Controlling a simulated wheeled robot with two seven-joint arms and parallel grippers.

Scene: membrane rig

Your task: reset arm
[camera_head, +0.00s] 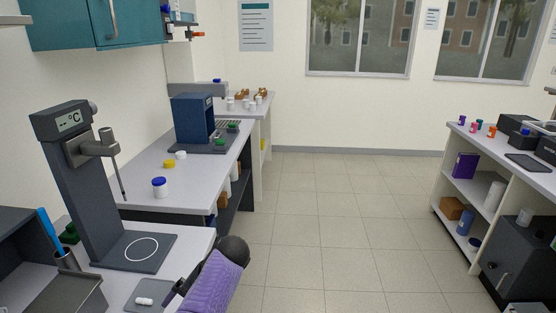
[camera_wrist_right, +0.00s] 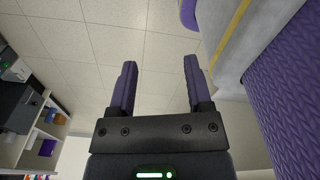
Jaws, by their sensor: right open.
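My right gripper (camera_wrist_right: 159,95) shows in the right wrist view. Its two purple fingers stand apart with nothing between them, over bare tiled floor. It touches nothing that I can see. The head view does not show the right gripper. In the head view, a purple arm link of mine with a black rounded joint shows at the bottom, beside the edge of the near left bench (camera_head: 190,250). My left gripper cannot be made out in either view.
On the left are a tall dark instrument (camera_head: 80,190) with a probe, a blue-capped jar (camera_head: 159,187) and a grey pad (camera_head: 150,293) with a small white piece. A shelf unit (camera_head: 470,185) stands on the right. The floor (camera_head: 340,220) between is clear.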

